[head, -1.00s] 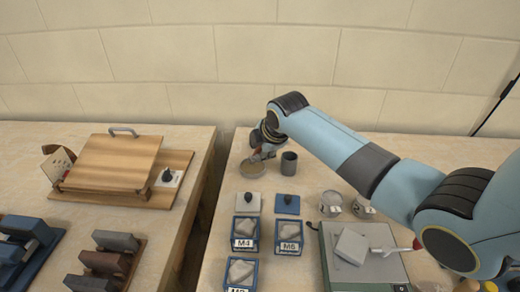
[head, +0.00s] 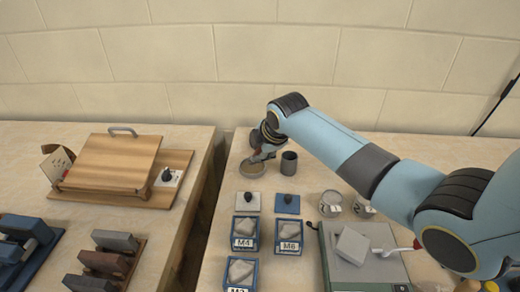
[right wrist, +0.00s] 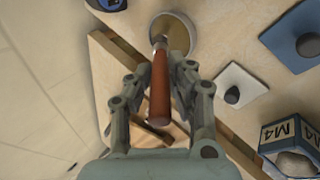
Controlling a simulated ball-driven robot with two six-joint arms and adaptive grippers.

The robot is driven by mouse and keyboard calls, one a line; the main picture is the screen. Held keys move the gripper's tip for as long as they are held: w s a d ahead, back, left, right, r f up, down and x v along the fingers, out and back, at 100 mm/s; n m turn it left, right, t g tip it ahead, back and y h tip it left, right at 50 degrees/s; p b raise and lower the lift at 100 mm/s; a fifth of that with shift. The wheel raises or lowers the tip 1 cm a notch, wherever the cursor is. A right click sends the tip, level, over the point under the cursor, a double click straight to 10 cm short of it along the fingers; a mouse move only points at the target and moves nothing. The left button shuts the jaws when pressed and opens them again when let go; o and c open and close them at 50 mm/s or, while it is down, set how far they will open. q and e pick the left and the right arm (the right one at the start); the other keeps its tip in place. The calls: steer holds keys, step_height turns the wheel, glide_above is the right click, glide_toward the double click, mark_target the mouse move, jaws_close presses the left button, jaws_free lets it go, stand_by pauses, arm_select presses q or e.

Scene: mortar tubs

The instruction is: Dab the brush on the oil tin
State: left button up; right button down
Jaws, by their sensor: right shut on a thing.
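The brush (right wrist: 159,88) has a reddish-brown handle and is held in my right gripper (right wrist: 160,80), whose fingers are shut on the handle. In the head view my right gripper (head: 262,154) is at the far side of the right table, over a round, shallow tin (head: 251,170), which I take as the oil tin. In the right wrist view the brush's far end is over the inside of this tin (right wrist: 190,42). I cannot tell whether the bristles touch its bottom. My left gripper is not in view.
A dark cup (head: 289,164) stands just right of the tin. Nearer are a white plate with a knob (head: 246,203), a blue one (head: 286,205), and labelled blue bins (head: 288,236). A wooden board (head: 112,162) is on the left table, across a gap.

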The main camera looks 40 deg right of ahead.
steer(key=shift+f+b, duration=0.3)
steer(key=shift+f, duration=0.2)
stand_by(0.3)
steer(key=shift+f, duration=0.1)
stand_by(1.4)
step_height(320, 180, up, 5)
steer(key=p, duration=0.5)
steer(key=shift+f, duration=0.1)
steer(key=shift+r+p, duration=1.05)
steer(key=shift+r, duration=0.15)
steer(key=shift+f, duration=0.1)
